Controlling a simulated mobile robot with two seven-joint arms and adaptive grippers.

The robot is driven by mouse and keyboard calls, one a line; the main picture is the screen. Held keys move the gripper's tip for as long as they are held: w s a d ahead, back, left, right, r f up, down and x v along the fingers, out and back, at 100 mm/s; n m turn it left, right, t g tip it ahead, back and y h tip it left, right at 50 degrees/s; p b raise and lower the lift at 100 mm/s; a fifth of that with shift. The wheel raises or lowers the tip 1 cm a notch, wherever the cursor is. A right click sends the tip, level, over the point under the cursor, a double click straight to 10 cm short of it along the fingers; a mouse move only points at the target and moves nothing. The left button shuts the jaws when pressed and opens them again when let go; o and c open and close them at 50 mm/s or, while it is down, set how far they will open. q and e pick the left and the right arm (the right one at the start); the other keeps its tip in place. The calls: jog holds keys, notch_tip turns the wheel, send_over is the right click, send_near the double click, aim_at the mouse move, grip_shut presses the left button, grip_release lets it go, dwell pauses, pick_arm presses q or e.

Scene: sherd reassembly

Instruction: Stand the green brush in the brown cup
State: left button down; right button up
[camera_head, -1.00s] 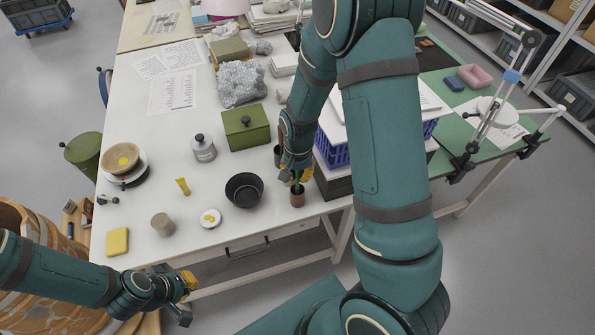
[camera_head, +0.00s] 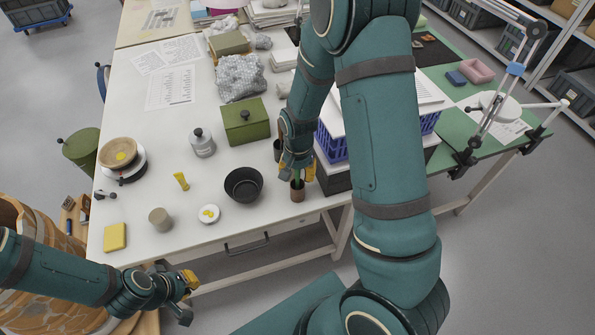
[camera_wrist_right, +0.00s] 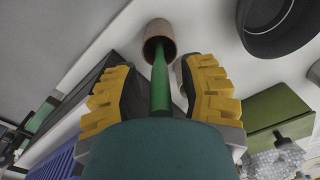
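The brown cup (camera_head: 297,194) stands upright near the front edge of the white table. The green brush (camera_wrist_right: 160,85) has its far end inside the mouth of the cup (camera_wrist_right: 158,40) in the right wrist view, and its handle points back toward my right gripper. My right gripper (camera_wrist_right: 163,92) is open, with yellow fingers on both sides of the handle and a gap showing on each side. In the head view it is just above the cup, partly hiding the brush. My left gripper (camera_head: 190,291) is low in front of the table, away from both; its fingers are unclear.
A black bowl (camera_head: 243,186) stands left of the cup. A green box (camera_head: 245,127) and a grey bottle (camera_head: 202,144) are farther back. A blue crate (camera_head: 331,147) is close on the right of my right gripper. A white lid (camera_head: 208,215) lies near the front edge.

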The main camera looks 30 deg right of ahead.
jog(key=shift+r, duration=0.15)
notch_tip(320, 180, up, 12)
jog(key=shift+s+f, duration=0.1)
dwell(0.3)
dwell(0.7)
